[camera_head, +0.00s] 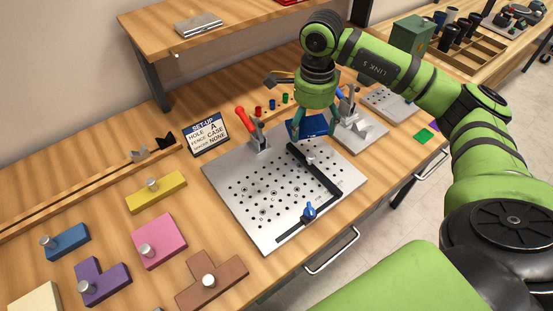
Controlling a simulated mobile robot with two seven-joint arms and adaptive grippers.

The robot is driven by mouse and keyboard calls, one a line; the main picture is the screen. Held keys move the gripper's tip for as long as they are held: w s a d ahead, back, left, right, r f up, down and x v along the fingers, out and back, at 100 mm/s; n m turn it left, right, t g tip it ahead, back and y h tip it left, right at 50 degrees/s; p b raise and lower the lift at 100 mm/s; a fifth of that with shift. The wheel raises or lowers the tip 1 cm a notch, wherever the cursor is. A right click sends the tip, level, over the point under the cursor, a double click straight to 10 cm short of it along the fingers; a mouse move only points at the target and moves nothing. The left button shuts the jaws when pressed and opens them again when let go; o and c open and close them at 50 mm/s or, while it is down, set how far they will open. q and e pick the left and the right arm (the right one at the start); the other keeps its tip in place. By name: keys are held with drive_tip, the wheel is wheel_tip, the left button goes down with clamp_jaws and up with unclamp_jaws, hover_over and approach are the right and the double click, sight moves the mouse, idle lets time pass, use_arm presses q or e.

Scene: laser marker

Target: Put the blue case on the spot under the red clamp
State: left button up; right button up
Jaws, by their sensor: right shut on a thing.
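The blue case (318,125) is a flat dark-blue block at the back right of the perforated metal plate (228,192). My right gripper (313,128) comes down from above and is shut on the case, partly covering it. I cannot tell whether the case touches the surface below. The red clamp (243,117) stands on a metal base at the plate's back left corner, its red handle tilted up. The case is to the right of the clamp, apart from it. The spot under the clamp is hard to make out. My left gripper is not in view.
A black fence (316,170) and a blue knob (309,211) sit on the plate. A set-up card (207,132) stands at the left. A blue-handled clamp (346,105) is just right of the gripper. Several coloured knobbed blocks, such as a pink one (160,241), lie front left.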

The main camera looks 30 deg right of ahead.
drive_tip(key=p, duration=0.3)
hover_over(276, 162)
drive_tip(key=s, duration=0.2)
drive_tip(key=f, duration=0.4)
drive_tip(key=shift+a+f, duration=0.25)
drive_tip(key=shift+a, duration=0.1)
drive_tip(key=shift+a+f, duration=0.15)
drive_tip(key=shift+f, duration=0.05)
wheel_tip(276, 162, down, 3)
drive_tip(key=shift+f+p, duration=0.1)
drive_tip(key=shift+p, duration=0.65)
drive_tip(key=shift+f, duration=0.35)
drive_tip(key=shift+f, duration=0.1)
drive_tip(key=shift+f, duration=0.1)
drive_tip(key=o, duration=1.1)
drive_tip(key=shift+c, duration=0.2)
